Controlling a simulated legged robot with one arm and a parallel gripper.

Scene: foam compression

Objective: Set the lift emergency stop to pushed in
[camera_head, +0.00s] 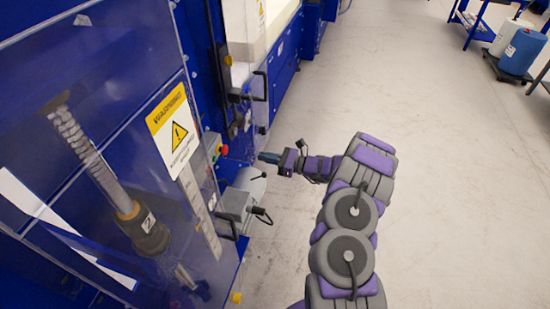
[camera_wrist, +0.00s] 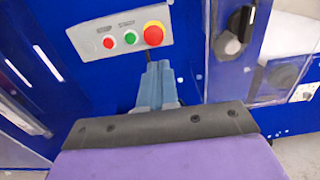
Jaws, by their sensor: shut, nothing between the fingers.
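The emergency stop is a large red mushroom button (camera_wrist: 154,33) on a yellow collar, at the right end of a grey control box in the wrist view. In the head view the red button (camera_head: 223,150) shows on the blue machine's side, left of my gripper. My gripper (camera_head: 264,157) is shut and empty, pointing left toward the machine. In the wrist view its blue fingers (camera_wrist: 157,70) are together, just below the button, and look apart from it. I cannot tell whether the button is in or out.
A green button (camera_wrist: 130,38) and a small red button (camera_wrist: 108,42) sit left of the stop. A black rotary knob (camera_wrist: 229,43) is to the right. A grey motor housing (camera_head: 236,205) and a black door handle (camera_head: 261,86) stick out nearby.

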